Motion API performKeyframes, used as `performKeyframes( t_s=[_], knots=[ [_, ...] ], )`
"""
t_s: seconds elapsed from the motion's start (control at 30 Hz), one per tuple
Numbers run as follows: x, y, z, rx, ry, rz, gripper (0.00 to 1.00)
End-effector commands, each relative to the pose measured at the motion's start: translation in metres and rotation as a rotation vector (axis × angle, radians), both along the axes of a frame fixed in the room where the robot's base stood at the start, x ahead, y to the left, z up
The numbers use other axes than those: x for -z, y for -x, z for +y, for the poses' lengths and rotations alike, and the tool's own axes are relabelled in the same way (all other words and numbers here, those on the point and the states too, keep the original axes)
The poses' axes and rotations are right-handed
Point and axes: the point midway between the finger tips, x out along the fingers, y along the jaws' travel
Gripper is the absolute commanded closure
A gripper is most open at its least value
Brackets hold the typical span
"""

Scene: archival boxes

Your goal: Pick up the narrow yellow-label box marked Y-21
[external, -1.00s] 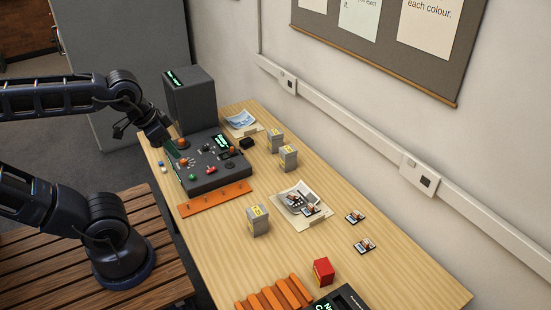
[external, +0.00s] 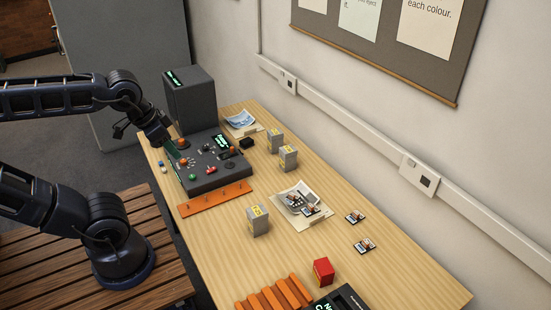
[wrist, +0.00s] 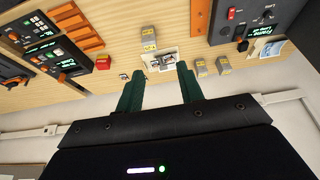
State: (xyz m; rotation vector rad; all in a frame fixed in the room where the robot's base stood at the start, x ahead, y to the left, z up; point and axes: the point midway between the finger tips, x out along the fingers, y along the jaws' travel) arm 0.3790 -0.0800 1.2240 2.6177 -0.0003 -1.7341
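Three grey boxes with yellow labels stand upright on the wooden table. One box (external: 258,221) stands alone near the middle; it also shows in the wrist view (wrist: 148,40). Two more, a nearer box (external: 288,158) and a farther box (external: 274,141), stand close together toward the wall; they also show in the wrist view (wrist: 200,68) (wrist: 224,65). The label markings are too small to read, so I cannot tell which is Y-21. My gripper (wrist: 160,71) is open and empty, its green fingers apart. In the external view it (external: 174,150) hangs by the control panel, away from the boxes.
A dark control panel (external: 206,171) with knobs and an orange hook strip (external: 215,197) lie left of the boxes. Papers with small cards (external: 312,222) lie mid-table. A red block (external: 323,271) and an orange rack (external: 272,299) are at the front. Bare wood surrounds the lone box.

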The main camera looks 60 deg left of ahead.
Motion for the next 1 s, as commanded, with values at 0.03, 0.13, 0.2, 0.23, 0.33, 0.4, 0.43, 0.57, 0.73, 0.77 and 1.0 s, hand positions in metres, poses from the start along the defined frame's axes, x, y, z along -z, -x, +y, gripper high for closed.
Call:
performKeyframes(
  t_s=[0.03, 0.13, 0.2, 0.23, 0.33, 0.4, 0.43, 0.57, 0.73, 0.77, 1.0],
  knots=[
    [0.0, 0.0, 0.0, 0.0, 0.0, 0.0, 0.52],
    [0.0, 0.0, 0.0, 0.0, 0.0, 0.0, 0.32],
    [0.0, 0.0, 0.0, 0.0, 0.0, 0.0, 0.18],
    [0.0, 0.0, 0.0, 0.0, 0.0, 0.0, 0.18],
    [0.0, 0.0, 0.0, 0.0, 0.0, 0.0, 0.18],
    [0.0, 0.0, 0.0, 0.0, 0.0, 0.0, 0.18],
    [0.0, 0.0, 0.0, 0.0, 0.0, 0.0, 0.18],
    [-0.002, -0.005, 0.001, -0.011, 0.004, 0.004, 0.18],
    [-0.014, -0.033, 0.007, -0.078, 0.026, 0.025, 0.18],
    [-0.016, -0.04, 0.008, -0.095, 0.033, 0.031, 0.18],
    [-0.032, -0.103, 0.025, -0.243, 0.08, 0.073, 0.18]
  ],
)
